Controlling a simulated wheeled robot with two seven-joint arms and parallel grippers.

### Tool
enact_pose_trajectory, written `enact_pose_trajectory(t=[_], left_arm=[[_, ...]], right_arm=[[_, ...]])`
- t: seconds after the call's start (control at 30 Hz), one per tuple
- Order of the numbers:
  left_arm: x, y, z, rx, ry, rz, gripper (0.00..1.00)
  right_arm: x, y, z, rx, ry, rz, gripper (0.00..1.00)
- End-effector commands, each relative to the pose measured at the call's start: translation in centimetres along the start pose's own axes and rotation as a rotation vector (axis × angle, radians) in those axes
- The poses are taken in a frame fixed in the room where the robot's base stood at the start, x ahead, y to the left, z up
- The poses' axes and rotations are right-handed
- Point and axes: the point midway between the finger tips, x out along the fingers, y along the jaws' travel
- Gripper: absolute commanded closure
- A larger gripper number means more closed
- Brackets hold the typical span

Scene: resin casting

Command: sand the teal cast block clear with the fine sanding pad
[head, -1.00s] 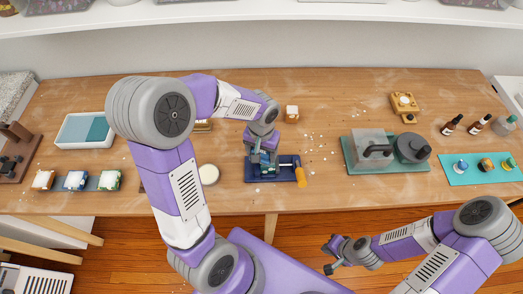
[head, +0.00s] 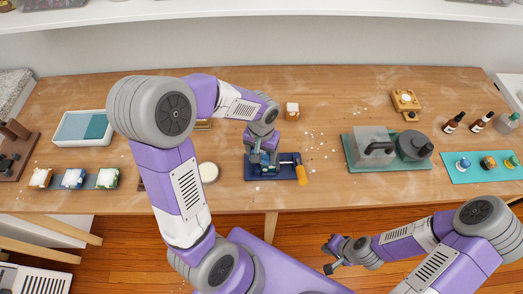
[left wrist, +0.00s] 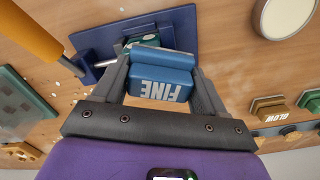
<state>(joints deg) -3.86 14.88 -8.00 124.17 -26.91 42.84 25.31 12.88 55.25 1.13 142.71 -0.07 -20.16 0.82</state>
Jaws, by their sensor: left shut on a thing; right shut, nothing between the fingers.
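The fine sanding pad (left wrist: 160,82) is a blue block marked FINE, held between the fingers of my left gripper (left wrist: 163,80). In the head view my left gripper (head: 262,160) is over the navy vise (head: 285,179), which has an orange handle (head: 301,175). The teal cast block (left wrist: 142,41) shows only in part in the left wrist view, at the vise just beyond the pad. The pad hides much of it, and I cannot tell whether they touch. My right gripper (head: 328,260) is shut and empty, in front of the table.
A round pale disc (head: 209,172) is beside the vise. A grey machine on a green base (head: 388,164) stands right. White crumbs lie on the table between.

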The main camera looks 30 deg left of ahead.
Motion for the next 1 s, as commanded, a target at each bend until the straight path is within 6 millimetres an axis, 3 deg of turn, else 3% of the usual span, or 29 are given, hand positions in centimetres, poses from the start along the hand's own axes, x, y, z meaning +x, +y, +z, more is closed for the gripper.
enact_pose_trajectory(t=[0.37, 0.8, 1.0], left_arm=[[0.4, 0.3, -0.1, 0.001, 0.000, 0.000, 0.70], [0.2, 3.5, -1.6, 0.001, -0.001, 0.000, 0.70], [0.2, 3.7, -1.7, 0.000, 0.000, 0.000, 0.70]], right_arm=[[0.3, 0.1, 0.0, 0.000, 0.000, 0.000, 1.00], [0.2, 0.1, 0.0, 0.000, 0.000, 0.000, 1.00], [0.2, 0.1, 0.0, 0.000, 0.000, 0.000, 1.00]])
